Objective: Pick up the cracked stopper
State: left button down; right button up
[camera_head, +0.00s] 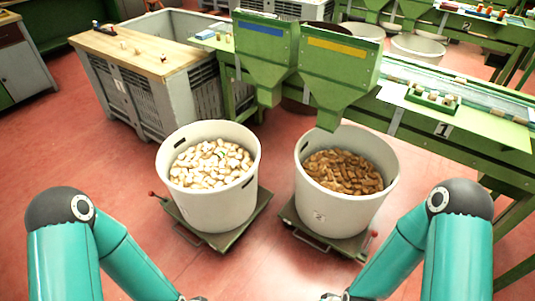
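I cannot pick out a cracked stopper; the stoppers are too small to show cracks. Several pale and brown stoppers sit in a green tray (432,104) on the bench at right. The left white bin (215,205) holds many pale stoppers, the right one (335,208) many brown ones. My two teal arms reach in from the lower corners and run out at the bottom edge. My gripper fingertips are not visible.
Both bins stand on low wheeled platforms with red-knobbed levers. Two green chutes, with a blue (263,28) and a yellow (338,48) stripe, hang above them. The wooden-topped crate (165,40) stands back left, a green bench (470,125) at right. Red floor is clear at left.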

aim_at(235, 163)
jog(key=z, duration=0.15)
jog(key=i, duration=0.9)
jog(key=u, duration=0.55)
jog(key=i, duration=0.75)
jog(key=u, duration=0.65)
jog(key=k, duration=0.7)
jog(key=u, duration=0.2)
jog(key=i, duration=0.75)
jog(key=z, duration=0.1)
